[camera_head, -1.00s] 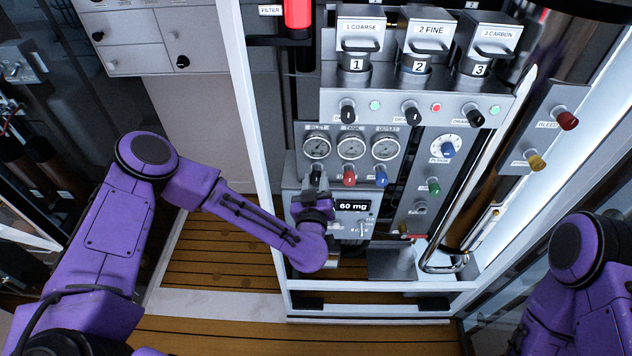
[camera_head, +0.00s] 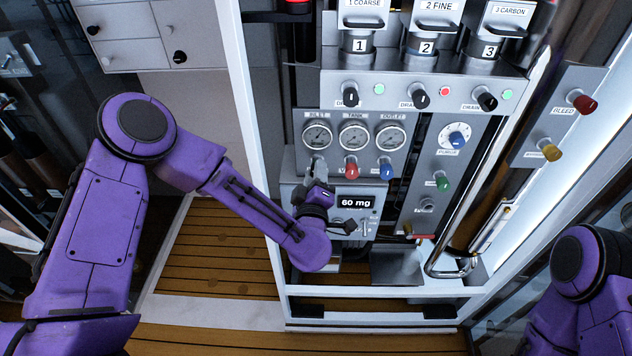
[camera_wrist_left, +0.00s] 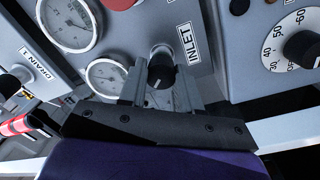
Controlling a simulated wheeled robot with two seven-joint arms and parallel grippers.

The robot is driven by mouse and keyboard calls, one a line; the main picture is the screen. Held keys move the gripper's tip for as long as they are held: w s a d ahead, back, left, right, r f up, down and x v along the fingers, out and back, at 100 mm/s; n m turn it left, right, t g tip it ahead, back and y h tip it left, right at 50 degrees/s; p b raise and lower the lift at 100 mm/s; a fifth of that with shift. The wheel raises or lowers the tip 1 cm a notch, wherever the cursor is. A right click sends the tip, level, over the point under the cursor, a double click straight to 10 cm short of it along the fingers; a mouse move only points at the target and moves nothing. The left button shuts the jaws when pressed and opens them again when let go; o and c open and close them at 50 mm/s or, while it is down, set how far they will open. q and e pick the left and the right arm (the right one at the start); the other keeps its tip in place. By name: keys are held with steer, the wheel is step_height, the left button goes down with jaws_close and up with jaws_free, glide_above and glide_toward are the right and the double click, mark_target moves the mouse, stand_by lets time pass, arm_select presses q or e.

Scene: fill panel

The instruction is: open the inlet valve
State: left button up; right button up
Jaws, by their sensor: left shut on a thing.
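The inlet valve is a black knob (camera_wrist_left: 160,72) with a white mark, beside a plate reading INLET (camera_wrist_left: 188,44) in the left wrist view. My left gripper (camera_wrist_left: 161,86) has one finger on each side of the knob and is shut on it. In the head view my left gripper (camera_head: 317,172) reaches up to the panel just below the inlet gauge (camera_head: 317,135). The fingers there hide most of the knob. My right gripper is out of view.
A red knob (camera_head: 351,170) and a blue knob (camera_head: 386,170) sit close to the right of my left gripper. Below them is a display (camera_head: 355,202) reading 60 mg. Drain knobs are above the gauges. A white frame post (camera_head: 252,120) stands on the left.

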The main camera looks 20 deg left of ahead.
arm_select(q)
steer(key=m+b, duration=1)
steer(key=b, duration=0.4)
steer(key=m+b, duration=1)
steer(key=b, duration=0.4)
steer(key=m+g+b, duration=0.1)
steer(key=m+b, duration=1)
steer(key=b, duration=0.4)
steer(key=shift+d+f+y, duration=0.15)
steer(key=shift+d+y, duration=0.15)
steer(key=o, duration=1)
steer(key=shift+w, duration=0.1)
steer(key=shift+o, duration=0.2)
